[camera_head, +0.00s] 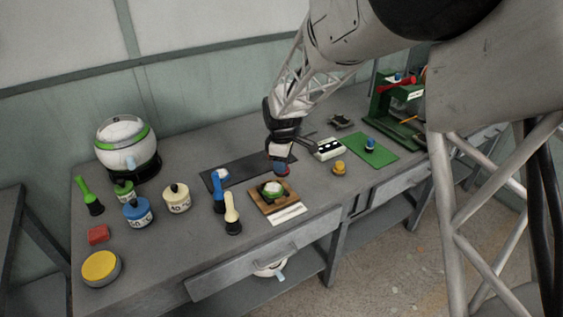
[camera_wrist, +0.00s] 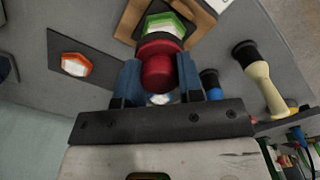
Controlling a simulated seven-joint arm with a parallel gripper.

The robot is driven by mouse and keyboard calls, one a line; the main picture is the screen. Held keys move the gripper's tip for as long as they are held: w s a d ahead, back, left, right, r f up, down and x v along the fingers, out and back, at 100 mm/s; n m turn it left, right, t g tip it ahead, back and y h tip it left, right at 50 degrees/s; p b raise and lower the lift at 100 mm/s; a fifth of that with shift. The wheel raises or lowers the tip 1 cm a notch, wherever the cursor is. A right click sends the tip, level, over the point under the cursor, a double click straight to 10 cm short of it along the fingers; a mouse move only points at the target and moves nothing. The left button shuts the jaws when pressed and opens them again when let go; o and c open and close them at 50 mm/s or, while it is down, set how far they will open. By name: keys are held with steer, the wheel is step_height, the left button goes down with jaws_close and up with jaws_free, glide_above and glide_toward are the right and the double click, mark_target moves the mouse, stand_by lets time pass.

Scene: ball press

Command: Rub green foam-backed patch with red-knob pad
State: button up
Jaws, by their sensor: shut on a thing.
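The green patch (camera_wrist: 166,22) with a white top sits on a dark square on the wooden board (camera_head: 265,205); in the head view it shows as a pale and green piece (camera_head: 272,188). My gripper (camera_wrist: 158,78) is shut on the red knob (camera_wrist: 160,68), one blue finger on each side. The knob's dark pad (camera_wrist: 160,42) overlaps the near edge of the patch in the wrist view. In the head view my gripper (camera_head: 281,163) is just behind and above the board. I cannot tell whether the pad touches the patch.
An orange-edged hexagonal piece (camera_wrist: 76,64) lies on a dark mat. A cream-handled tool (camera_head: 231,210) and a blue-handled tool (camera_head: 218,195) stand left of the board. A white label (camera_head: 286,213) lies in front. A black-and-white block (camera_head: 328,148) is close on the right.

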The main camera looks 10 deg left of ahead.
glide_above(280, 188)
steer(key=shift+s+d+f, duration=0.1)
steer(key=shift+d+f, duration=0.05)
steer(key=shift+f, duration=1.4)
steer(key=shift+d+f, duration=0.15)
steer(key=shift+f, duration=1.35)
steer(key=shift+a+f, duration=0.45)
steer(key=shift+f, duration=0.05)
steer(key=shift+a+f, duration=0.25)
steer(key=shift+a, duration=0.8)
steer(key=shift+a+r, duration=0.2)
steer(key=shift+a, duration=0.5)
steer(key=shift+a+f, duration=0.15)
steer(key=shift+a, duration=0.65)
steer(key=shift+d, duration=2.7)
steer(key=shift+d+r, duration=0.15)
steer(key=shift+r, duration=0.45)
steer(key=shift+d+r, duration=0.15)
steer(key=shift+r, duration=3.35)
